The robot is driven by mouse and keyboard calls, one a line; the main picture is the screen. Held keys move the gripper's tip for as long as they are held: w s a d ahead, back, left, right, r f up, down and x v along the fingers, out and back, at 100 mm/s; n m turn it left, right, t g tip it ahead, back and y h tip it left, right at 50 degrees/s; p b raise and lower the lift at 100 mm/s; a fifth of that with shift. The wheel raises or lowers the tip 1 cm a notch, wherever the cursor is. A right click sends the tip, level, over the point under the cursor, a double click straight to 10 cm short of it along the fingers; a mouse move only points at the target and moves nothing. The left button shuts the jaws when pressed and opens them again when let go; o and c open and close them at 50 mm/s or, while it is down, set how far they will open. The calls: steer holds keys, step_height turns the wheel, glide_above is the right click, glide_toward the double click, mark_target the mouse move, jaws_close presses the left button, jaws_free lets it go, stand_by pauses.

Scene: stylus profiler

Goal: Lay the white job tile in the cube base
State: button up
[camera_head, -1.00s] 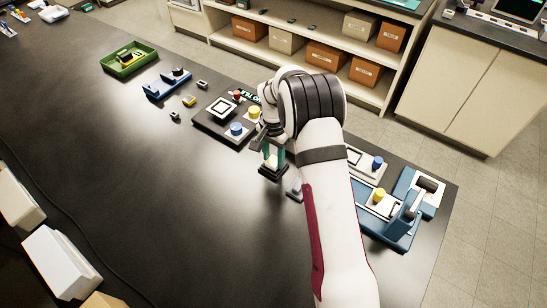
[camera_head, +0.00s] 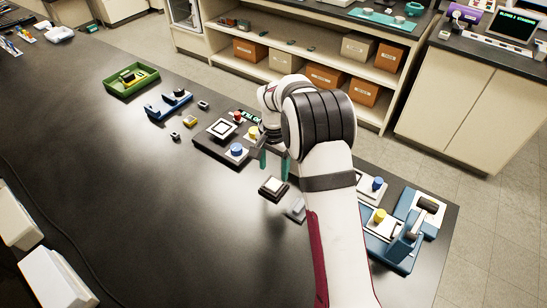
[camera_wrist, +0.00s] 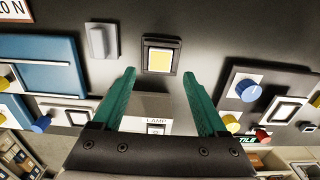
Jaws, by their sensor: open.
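A small dark square base (camera_head: 262,193), which I take as the cube base, stands on the black bench with a pale white square, apparently the job tile (camera_head: 272,185), lying in its top. In the wrist view the dark base (camera_wrist: 147,68) is just beyond my fingertips, and the tile (camera_wrist: 160,58) looks pale yellow inside a light border. The tile appears flat and inside the rim. My gripper (camera_head: 273,166) has its teal fingers apart and empty, above the base and clear of it. The fingers also show open in the wrist view (camera_wrist: 159,75).
A grey block (camera_head: 296,209) stands close to the right of the base. A dark panel (camera_head: 208,146) with coloured knobs is at the left, and a blue fixture (camera_head: 391,252) at the right. A green tray (camera_head: 130,82) is farther back. The front bench is clear.

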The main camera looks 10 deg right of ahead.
steer(key=s+r+n, duration=0.1)
steer(key=s+r, duration=0.9)
steer(key=r, duration=0.4)
steer(key=s+a+n+y, duration=0.1)
steer(key=s+a+n, duration=0.1)
steer(key=s, duration=2.3)
steer(key=shift+a+y, duration=0.35)
steer(key=shift+y, duration=0.05)
